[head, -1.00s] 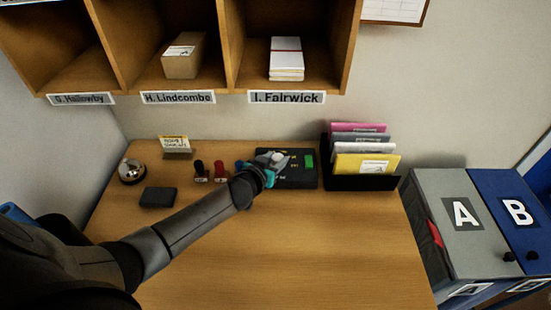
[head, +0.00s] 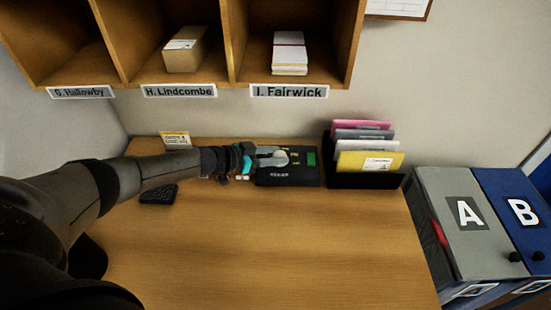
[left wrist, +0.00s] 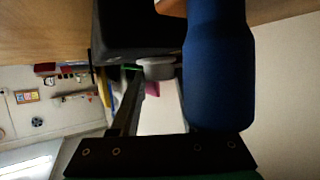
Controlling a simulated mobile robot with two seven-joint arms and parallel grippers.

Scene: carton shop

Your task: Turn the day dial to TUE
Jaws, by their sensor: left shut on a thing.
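The black day-dial box (head: 290,180) sits at the back of the desk, with a green patch on its right side and small yellow day marks. A pale round knob (head: 281,155) is on its top. My left gripper (head: 273,158) reaches in from the left and is shut on the knob, covering part of the marks. I cannot read which day the dial points to. In the left wrist view the grey knob (left wrist: 156,68) lies between the fingers, against the dark box (left wrist: 130,32). My right gripper is not in view.
A black file rack (head: 365,178) with coloured envelopes stands just right of the box. A dark pad (head: 158,194) lies under my left arm, and a small card (head: 175,139) stands behind it. A blue handle (left wrist: 217,65) is close beside the fingers in the wrist view. The front desk is clear.

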